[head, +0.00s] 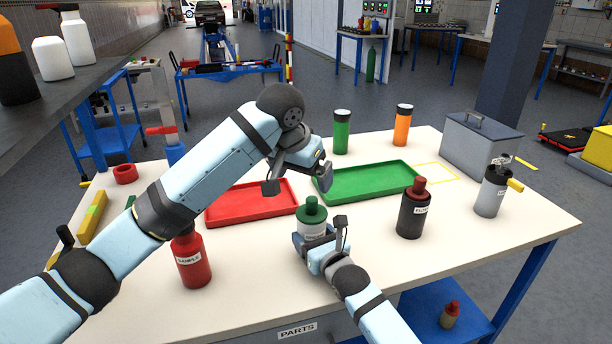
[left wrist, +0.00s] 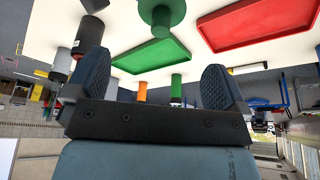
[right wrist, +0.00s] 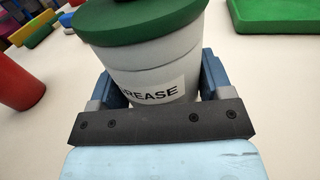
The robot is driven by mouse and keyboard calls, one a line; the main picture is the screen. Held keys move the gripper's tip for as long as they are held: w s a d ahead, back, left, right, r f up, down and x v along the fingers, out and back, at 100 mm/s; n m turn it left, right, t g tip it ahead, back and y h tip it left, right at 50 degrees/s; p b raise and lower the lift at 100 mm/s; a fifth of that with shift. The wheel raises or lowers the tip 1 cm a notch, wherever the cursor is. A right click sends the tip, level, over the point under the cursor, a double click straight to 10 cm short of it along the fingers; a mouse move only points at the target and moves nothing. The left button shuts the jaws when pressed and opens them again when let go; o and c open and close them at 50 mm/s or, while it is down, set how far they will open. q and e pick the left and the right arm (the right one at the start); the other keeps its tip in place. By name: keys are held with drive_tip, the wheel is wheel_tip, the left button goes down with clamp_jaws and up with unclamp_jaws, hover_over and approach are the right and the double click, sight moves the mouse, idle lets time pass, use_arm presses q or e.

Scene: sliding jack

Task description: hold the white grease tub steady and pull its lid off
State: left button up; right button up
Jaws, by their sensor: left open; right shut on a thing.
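The white grease tub (head: 312,229) stands upright on the table near its front middle. Its green lid (head: 311,213), with a knob on top, sits on it. In the right wrist view the tub (right wrist: 155,62) shows part of its "GREASE" label, with the lid (right wrist: 140,28) on its rim. My right gripper (head: 316,243) is shut on the tub's body, one finger on each side. My left gripper (head: 298,182) is open and empty, above and behind the lid. In the left wrist view the lid (left wrist: 162,15) is at the top, beyond the fingers and apart from them.
A red bottle (head: 191,258) stands to the left and a black bottle (head: 413,210) to the right. A red tray (head: 216,214) and a green tray (head: 387,190) lie behind the tub. A grey toolbox (head: 480,148) and a grey bottle (head: 490,194) stand farther right.

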sight(311, 201)
use_arm(q)
drive_tip(key=w+f+n, duration=0.1)
drive_tip(key=f, duration=0.2)
drive_tip(key=w+d+f+n, duration=0.1)
drive_tip(key=f, duration=0.3)
drive_tip(key=w+d+f, duration=0.1)
drive_tip(key=f, duration=0.2)
drive_tip(key=shift+w+f+n+t+y, duration=0.3)
drive_tip(key=shift+w+n+t+y, duration=0.05)
drive_tip(key=shift+n+t+y, duration=0.05)
drive_tip(key=c, duration=0.9)
